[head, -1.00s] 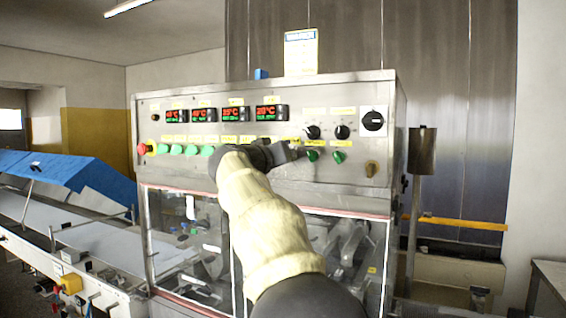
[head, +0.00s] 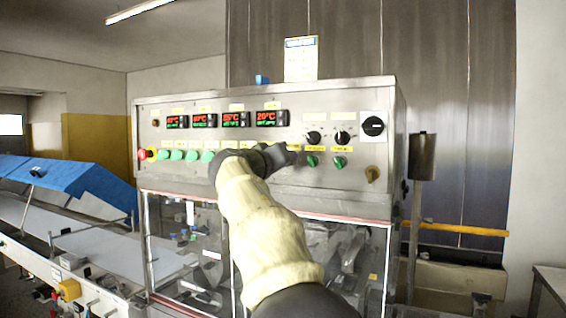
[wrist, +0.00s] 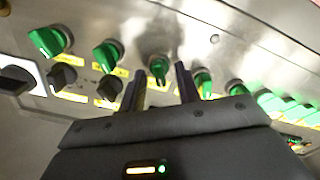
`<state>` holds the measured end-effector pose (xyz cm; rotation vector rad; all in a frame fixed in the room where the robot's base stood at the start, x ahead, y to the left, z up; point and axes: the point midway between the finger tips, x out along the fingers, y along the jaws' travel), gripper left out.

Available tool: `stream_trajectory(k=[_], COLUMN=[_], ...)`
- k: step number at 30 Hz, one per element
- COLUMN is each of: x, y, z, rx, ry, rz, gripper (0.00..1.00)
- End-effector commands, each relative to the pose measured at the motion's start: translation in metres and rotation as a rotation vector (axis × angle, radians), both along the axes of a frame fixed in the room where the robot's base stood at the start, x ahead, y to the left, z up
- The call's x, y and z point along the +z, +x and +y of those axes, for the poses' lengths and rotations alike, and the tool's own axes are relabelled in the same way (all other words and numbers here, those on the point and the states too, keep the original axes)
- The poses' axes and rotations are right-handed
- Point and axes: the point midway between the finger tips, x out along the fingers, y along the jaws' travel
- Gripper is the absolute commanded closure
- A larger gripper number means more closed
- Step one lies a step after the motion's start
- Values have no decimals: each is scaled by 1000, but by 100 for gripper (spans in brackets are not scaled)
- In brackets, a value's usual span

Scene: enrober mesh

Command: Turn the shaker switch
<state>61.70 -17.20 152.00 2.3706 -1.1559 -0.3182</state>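A control panel (head: 200,133) carries a row of green switches. In the wrist view, one green switch (wrist: 158,68) shows between the two fingers of my gripper (wrist: 161,82). Other green switches stand on both sides, one to the left (wrist: 107,56) and one to the right (wrist: 202,82). The labels are too blurred to tell which is the shaker switch. My gripper is open, its fingers apart and close to the panel; I cannot tell whether they touch the switch. In the head view my gripper (head: 288,154) hides part of the row.
Black knobs (head: 343,138) sit above the green switches, with a round black selector (head: 373,126) at the right. A red emergency button (head: 142,154) is at the far left. Clear windows (head: 185,250) lie below the panel. A conveyor (head: 105,250) extends left.

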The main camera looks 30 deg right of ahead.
Motion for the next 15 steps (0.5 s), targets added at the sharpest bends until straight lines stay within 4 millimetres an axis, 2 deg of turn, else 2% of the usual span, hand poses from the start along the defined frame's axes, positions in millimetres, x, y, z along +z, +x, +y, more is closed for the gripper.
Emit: stream_trajectory(k=[8, 15], x=[-1, -3], y=[-1, -17], z=[1, 23], rx=[-1, 4], ry=[1, 1], rz=[0, -2], gripper=[67, 67])
